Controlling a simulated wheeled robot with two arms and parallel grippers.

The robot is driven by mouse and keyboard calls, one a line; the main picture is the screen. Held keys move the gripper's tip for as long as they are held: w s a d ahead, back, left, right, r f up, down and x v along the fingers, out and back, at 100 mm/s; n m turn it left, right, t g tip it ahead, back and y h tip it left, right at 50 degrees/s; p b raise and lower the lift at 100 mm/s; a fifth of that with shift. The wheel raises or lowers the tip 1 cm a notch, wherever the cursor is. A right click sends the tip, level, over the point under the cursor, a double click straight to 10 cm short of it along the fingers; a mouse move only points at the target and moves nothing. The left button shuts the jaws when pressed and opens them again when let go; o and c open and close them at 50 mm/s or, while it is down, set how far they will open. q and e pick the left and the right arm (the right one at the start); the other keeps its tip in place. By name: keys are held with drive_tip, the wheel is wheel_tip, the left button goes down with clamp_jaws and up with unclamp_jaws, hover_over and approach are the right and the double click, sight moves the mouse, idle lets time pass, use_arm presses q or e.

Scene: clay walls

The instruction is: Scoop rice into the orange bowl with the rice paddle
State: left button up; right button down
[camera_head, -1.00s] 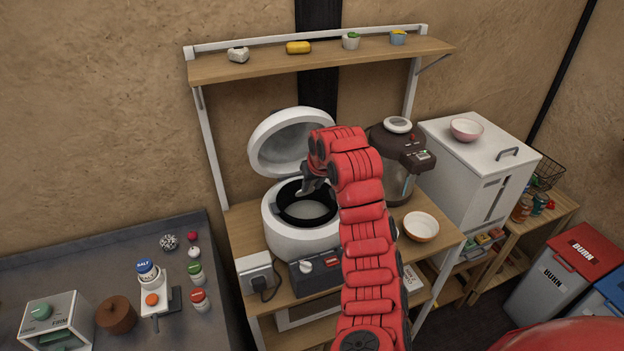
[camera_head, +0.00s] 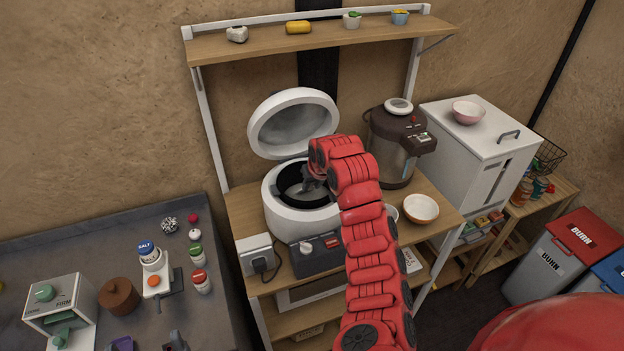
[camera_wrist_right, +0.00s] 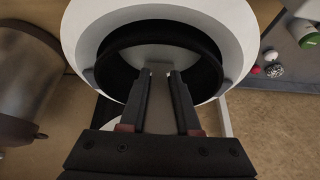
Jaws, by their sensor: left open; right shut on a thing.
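The white rice cooker (camera_head: 295,220) stands on the wooden shelf with its lid (camera_head: 293,122) raised. The inside of its dark pot looks pale grey at the bottom; rice grains cannot be made out. My right gripper (camera_head: 316,180) reaches down into the cooker's opening. It is shut on what seems to be the rice paddle, which is mostly hidden. In the right wrist view, the gripper (camera_wrist_right: 161,78) points into the pot's dark rim (camera_wrist_right: 105,75). The orange bowl (camera_head: 421,209), pale inside, sits right of my arm, apart from it, and looks empty. My left gripper is not in view.
A dark electric pot (camera_head: 398,145) stands right of the cooker. An upper shelf (camera_head: 270,45) runs above the lid. A grey counter (camera_head: 60,245) with condiments lies left.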

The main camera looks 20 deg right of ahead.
drive_tip(key=shift+r, duration=4.75)
drive_tip(key=shift+r+p, duration=1.4)
drive_tip(key=shift+r, duration=1.5)
